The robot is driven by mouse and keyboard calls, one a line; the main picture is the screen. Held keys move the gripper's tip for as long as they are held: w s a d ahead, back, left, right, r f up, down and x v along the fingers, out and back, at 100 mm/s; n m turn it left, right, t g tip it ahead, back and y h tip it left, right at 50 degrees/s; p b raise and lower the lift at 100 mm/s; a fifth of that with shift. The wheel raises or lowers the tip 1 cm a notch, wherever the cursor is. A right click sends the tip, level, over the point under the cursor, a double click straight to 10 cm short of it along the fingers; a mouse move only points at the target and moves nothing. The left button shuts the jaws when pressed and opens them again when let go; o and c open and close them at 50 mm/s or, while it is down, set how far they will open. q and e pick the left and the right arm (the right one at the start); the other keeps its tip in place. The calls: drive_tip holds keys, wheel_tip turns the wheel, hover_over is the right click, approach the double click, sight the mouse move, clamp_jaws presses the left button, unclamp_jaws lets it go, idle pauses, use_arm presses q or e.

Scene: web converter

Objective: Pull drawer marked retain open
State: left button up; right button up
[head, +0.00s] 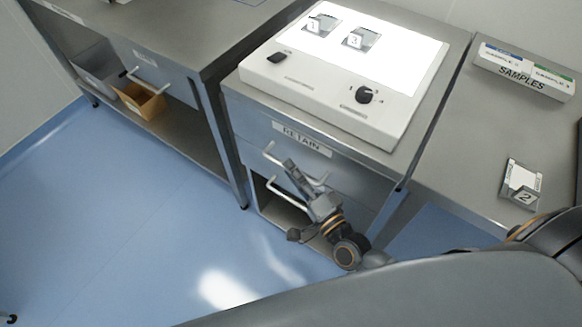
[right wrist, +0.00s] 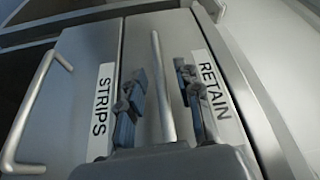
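The drawer marked RETAIN (head: 322,160) is the upper drawer under the light box, and its front looks closed. Its label (right wrist: 214,88) is on the right in the right wrist view. My right gripper (head: 290,166) is at this drawer's bar handle (head: 270,154). In the right wrist view the handle (right wrist: 163,75) runs between the two fingers of the gripper (right wrist: 160,88). The fingers stand apart with a gap on each side of the bar. The gripper hides part of the handle in the head view. My left gripper is not in view.
The STRIPS drawer (right wrist: 83,60) with its own handle (right wrist: 12,140) is just below. A light box (head: 290,92) with numbered samples stands on top. A samples box (head: 522,70) and a sample marked 2 (head: 523,178) are on the right bench. The blue floor (head: 130,220) in front is clear.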

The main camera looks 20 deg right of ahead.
drive_tip(key=shift+w+a, duration=0.2)
drive_tip(key=shift+w, duration=0.35)
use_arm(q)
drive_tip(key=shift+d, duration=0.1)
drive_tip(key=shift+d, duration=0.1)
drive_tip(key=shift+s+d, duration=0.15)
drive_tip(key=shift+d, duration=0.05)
use_arm(e)
clamp_jaws()
